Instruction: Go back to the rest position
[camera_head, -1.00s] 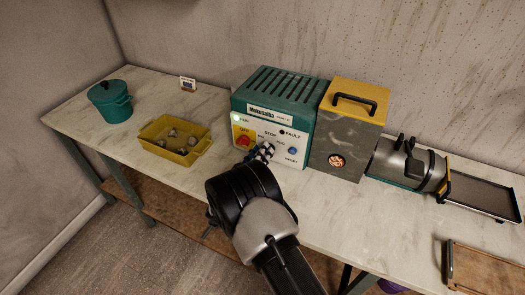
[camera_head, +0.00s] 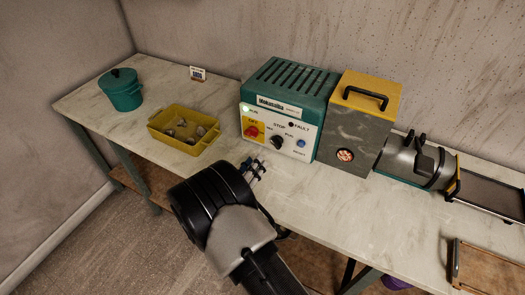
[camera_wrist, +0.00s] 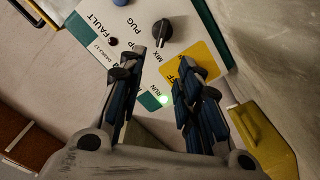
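My gripper (camera_head: 254,168) is in front of the teal control box, apart from its panel, with no object visible in it. In the wrist view my gripper (camera_wrist: 163,65) has its two blue-padded fingers spread with a gap between them. The control box (camera_head: 288,88) stands on the bench, its green run light lit. Its black selector knob (camera_head: 276,142) is in plain view and also shows in the wrist view (camera_wrist: 161,31). The red switch on the yellow plate (camera_head: 252,130) is visible in the head view.
A grey housing with a yellow lid (camera_head: 355,130) adjoins the box on the right. Beyond are a metal cylinder (camera_head: 412,160), a dark tray (camera_head: 490,196) and a wooden board (camera_head: 488,268). A yellow bin (camera_head: 205,144) and teal pot (camera_head: 121,94) stand left. Bare bench (camera_head: 315,205) lies in front.

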